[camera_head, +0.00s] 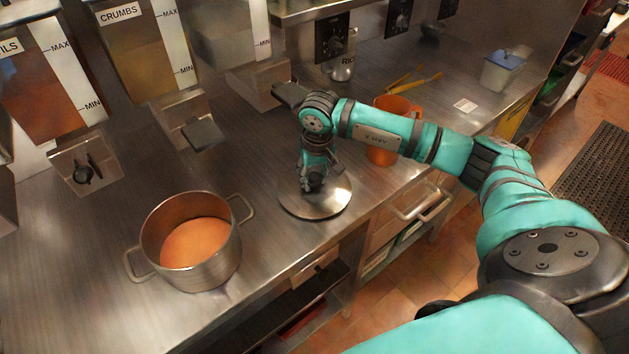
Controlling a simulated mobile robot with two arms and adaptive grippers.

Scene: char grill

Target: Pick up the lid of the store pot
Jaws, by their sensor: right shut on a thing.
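The store pot (205,262) is a steel pot with two side handles, standing uncovered on the counter at the lower left, with an orange-brown inside. The round steel lid (318,207) is to the right of the pot, near the counter's front edge. My right gripper (313,186) points down over the lid's middle and is shut on it, hiding the knob. Whether the lid touches the counter or is slightly raised is hard to tell. My left gripper is not in view.
Dispensers, one marked CRUMBS (140,45), hang along the back left. An orange pitcher (383,155) stands behind my right forearm. The counter between pot and lid is clear.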

